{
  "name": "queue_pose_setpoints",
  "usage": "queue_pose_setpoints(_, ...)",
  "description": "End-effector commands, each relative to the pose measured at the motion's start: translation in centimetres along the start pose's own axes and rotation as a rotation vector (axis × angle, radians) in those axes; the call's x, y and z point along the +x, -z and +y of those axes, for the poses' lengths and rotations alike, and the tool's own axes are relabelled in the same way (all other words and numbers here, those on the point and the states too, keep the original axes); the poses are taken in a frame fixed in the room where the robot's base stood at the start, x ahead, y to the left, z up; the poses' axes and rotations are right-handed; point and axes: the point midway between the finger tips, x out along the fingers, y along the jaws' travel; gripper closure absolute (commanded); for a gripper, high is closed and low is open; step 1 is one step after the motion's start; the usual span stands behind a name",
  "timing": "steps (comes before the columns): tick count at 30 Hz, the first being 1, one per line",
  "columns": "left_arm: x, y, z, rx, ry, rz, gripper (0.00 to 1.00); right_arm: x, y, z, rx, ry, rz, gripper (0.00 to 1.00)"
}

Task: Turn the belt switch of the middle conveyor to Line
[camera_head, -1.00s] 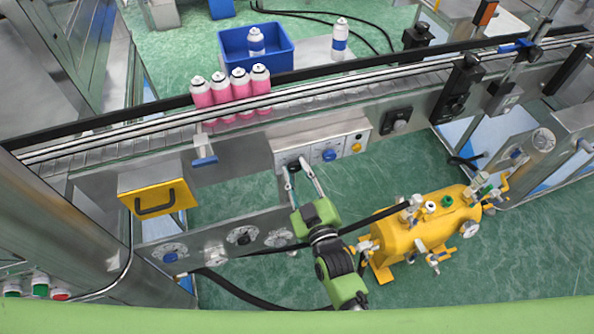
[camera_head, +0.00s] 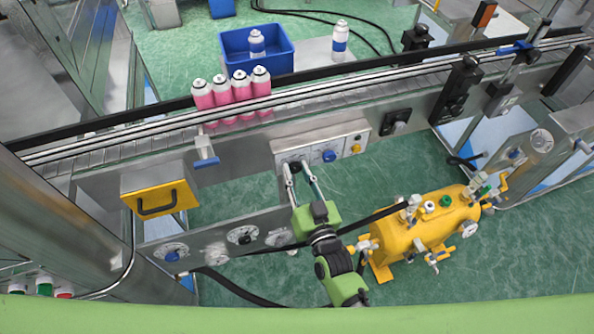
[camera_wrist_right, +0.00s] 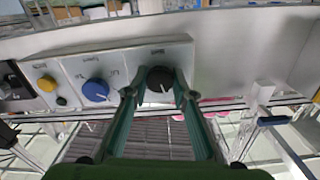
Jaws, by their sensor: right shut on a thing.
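The control box (camera_head: 342,140) hangs on the front side of the conveyor. It carries a black rotary knob, a blue knob (camera_head: 329,156) and a yellow button (camera_head: 356,148). In the right wrist view the black knob (camera_wrist_right: 160,79) sits between my fingertips, with a white pointer mark on its face; its label is too small to read. My right gripper (camera_head: 296,164) is shut on this black knob, one finger at each side. My left gripper is not in view.
Several pink cans (camera_head: 232,95) stand on the conveyor (camera_head: 330,92) above the box. A yellow tank (camera_head: 425,225) stands on the floor to the right. A grey panel with dials (camera_head: 205,247) and a yellow handled box (camera_head: 158,197) are to the left.

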Motion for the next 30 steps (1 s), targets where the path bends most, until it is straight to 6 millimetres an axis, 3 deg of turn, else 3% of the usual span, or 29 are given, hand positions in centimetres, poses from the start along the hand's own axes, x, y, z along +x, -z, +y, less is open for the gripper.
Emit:
queue_pose_setpoints(12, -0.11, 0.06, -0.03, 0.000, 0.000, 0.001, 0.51, -0.02, -0.07, -0.06, 0.231, 0.001, -0.001, 0.97)
queue_pose_setpoints(30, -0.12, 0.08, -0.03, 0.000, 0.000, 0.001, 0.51, -0.03, -0.08, -0.04, 0.279, 0.000, -0.002, 0.97)
